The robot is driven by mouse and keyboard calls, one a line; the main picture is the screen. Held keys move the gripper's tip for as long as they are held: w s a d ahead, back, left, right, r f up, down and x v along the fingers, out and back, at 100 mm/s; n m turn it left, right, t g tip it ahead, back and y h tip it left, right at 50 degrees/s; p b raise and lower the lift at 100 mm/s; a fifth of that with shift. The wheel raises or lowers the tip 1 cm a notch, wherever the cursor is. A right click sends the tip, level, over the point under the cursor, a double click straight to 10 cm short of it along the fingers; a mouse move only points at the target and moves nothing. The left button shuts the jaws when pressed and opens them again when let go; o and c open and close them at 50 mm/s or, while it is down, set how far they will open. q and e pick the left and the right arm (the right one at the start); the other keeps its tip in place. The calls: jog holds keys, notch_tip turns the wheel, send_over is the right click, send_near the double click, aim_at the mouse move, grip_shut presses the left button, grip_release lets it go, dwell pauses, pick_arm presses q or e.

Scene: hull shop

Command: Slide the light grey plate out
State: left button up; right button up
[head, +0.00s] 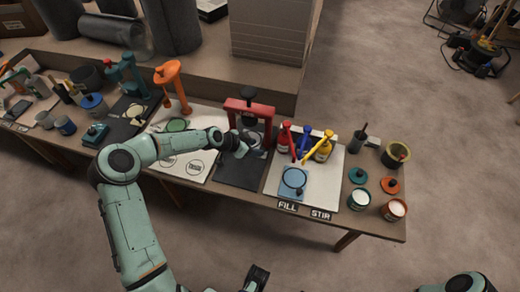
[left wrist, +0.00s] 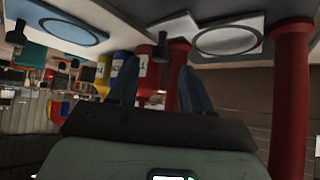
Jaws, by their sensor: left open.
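The light grey plate (left wrist: 182,27) shows at the top of the left wrist view, which looks upside down. It bears a round grey disc with a dark ring and lies between the red posts (left wrist: 290,95) of a press. A small black knob (left wrist: 160,50) is at its near edge. In the head view the red press (head: 249,108) stands on a dark mat, and my wrist partly hides the plate. My left gripper (head: 243,150) is at the front of the press, its fingers (left wrist: 160,70) open around the knob's line; contact cannot be told. My right gripper (head: 257,277) shows partly at the bottom edge.
Right of the press are red, blue and yellow bottles (head: 323,149) and a blue plate (head: 293,181) on a white board. Open tins (head: 359,199) stand at the table's right end. An orange press (head: 171,80) stands to the left.

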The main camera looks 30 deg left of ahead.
pick_arm(q)
jog(key=shift+x, duration=1.9)
grip_shut()
